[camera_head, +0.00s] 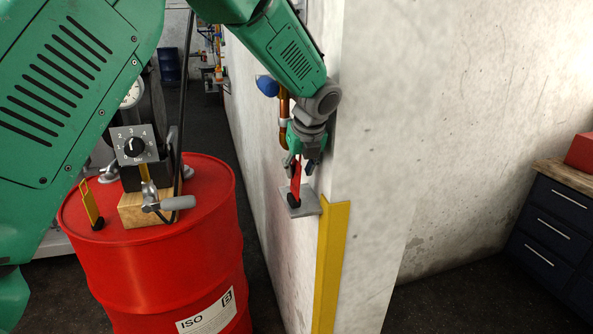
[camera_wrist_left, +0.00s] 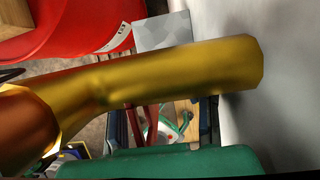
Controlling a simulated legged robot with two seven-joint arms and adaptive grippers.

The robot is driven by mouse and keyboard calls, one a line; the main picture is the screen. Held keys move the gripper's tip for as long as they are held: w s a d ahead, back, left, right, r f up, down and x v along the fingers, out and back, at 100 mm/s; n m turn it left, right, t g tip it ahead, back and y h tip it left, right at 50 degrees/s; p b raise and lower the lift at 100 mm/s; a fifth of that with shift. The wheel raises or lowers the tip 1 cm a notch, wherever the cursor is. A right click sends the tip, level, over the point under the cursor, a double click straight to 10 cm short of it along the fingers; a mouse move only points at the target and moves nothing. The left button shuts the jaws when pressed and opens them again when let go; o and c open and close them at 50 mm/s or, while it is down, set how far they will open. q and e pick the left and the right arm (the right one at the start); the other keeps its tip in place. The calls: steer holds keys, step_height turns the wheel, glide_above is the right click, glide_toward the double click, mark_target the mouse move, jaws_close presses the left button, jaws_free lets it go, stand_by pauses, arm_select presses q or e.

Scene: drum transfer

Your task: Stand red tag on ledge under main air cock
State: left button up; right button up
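The red tag (camera_head: 296,176) stands upright, its dark foot on the small grey ledge (camera_head: 311,208) that juts from the wall. My left gripper (camera_head: 302,165) is just above the ledge at the tag's top, its fingers apart. Whether they touch the tag cannot be told. Above the ledge, a brass pipe (camera_head: 283,105) with a blue handle (camera_head: 267,85) runs along the wall. In the left wrist view, the brass pipe (camera_wrist_left: 180,75) crosses the picture and hides much of the gripper; the ledge (camera_wrist_left: 175,30) shows behind it. My right gripper is not in view.
A red drum (camera_head: 160,270) at left carries a yellow tag (camera_head: 90,205), a dial box (camera_head: 133,144) and a wooden block (camera_head: 135,210). A yellow corner guard (camera_head: 332,265) runs below the ledge. Dark drawers (camera_head: 555,230) stand at right. Floor between drum and wall is clear.

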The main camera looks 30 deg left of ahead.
arm_select(q)
steer(key=shift+s+d+r, duration=0.1)
steer(key=shift+s+d, duration=0.1)
steer(key=shift+s, duration=0.25)
steer(key=shift+s+d+r, duration=0.1)
steer(key=shift+s+d, duration=0.1)
steer(key=shift+s, duration=0.25)
steer(key=shift+s+d+r, duration=0.1)
steer(key=shift+d, duration=0.15)
steer(key=shift+d+r, duration=0.2)
steer(key=shift+d, duration=0.15)
steer(key=v, duration=1.1)
steer(key=shift+d+r+b, duration=0.3)
steer(key=shift+d+b, duration=0.05)
steer(key=shift+b, duration=0.1)
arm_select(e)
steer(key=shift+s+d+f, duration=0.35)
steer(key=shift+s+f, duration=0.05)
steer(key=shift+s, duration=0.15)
arm_select(q)
steer(key=shift+a, duration=0.1)
